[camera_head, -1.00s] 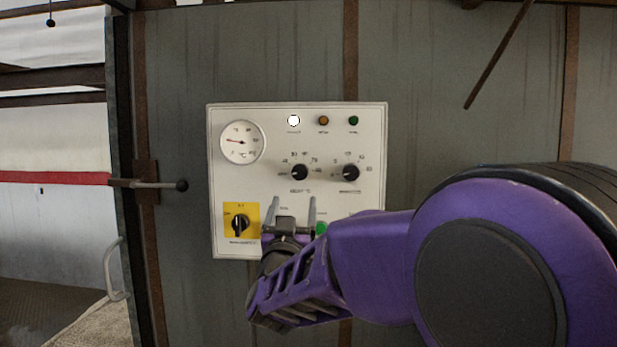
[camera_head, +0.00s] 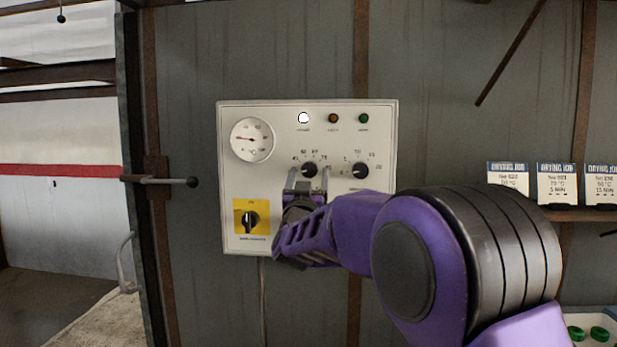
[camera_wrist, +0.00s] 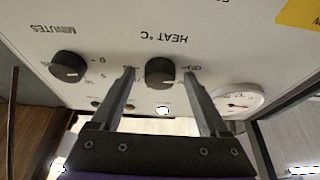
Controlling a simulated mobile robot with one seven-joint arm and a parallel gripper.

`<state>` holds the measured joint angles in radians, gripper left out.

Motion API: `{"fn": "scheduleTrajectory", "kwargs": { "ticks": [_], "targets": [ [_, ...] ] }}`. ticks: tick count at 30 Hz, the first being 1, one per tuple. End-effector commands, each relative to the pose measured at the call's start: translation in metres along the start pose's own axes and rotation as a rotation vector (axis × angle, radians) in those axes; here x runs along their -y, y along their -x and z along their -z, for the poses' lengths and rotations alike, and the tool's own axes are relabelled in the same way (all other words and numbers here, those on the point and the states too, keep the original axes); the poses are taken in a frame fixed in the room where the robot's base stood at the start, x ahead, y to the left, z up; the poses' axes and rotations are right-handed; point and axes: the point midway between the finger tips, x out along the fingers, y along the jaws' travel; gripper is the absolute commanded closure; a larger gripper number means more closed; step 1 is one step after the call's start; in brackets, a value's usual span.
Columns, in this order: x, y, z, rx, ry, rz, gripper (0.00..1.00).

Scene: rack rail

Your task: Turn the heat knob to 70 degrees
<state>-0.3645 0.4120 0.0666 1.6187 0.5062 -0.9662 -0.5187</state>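The heat knob (camera_head: 310,169) is a black round knob on a white control panel (camera_head: 273,110), with a number scale around its top. I cannot read its exact setting. In the wrist view, which is upside down, the heat knob (camera_wrist: 160,71) shows beside the HEAT °C label, visually between my fingers. My gripper (camera_head: 308,181) is open, its two fingers pointing at the panel, just below and around the knob. In the wrist view my gripper (camera_wrist: 159,76) has a finger on each side of the knob with gaps; contact cannot be told.
The minutes knob (camera_head: 360,170) is right of the heat knob. A round gauge (camera_head: 253,140) is upper left, a yellow-backed switch (camera_head: 250,219) lower left. Lamps line the top. Drying job cards (camera_head: 557,184) stand on a shelf (camera_head: 570,214) at right. A lever (camera_head: 165,181) sticks out left.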

Motion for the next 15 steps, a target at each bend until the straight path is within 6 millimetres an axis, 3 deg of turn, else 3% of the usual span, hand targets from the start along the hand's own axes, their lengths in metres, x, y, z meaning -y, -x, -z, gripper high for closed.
{"fn": "scheduleTrajectory", "kwargs": {
  "ticks": [2,12,15],
  "targets": [
    [0.0000,0.0001,0.0001,0.000,0.000,0.000,0.38],
    [0.0000,0.0003,0.0003,0.000,0.000,0.000,0.99],
    [0.0000,0.0003,0.0002,0.000,-0.001,-0.001,1.00]
  ]
}}
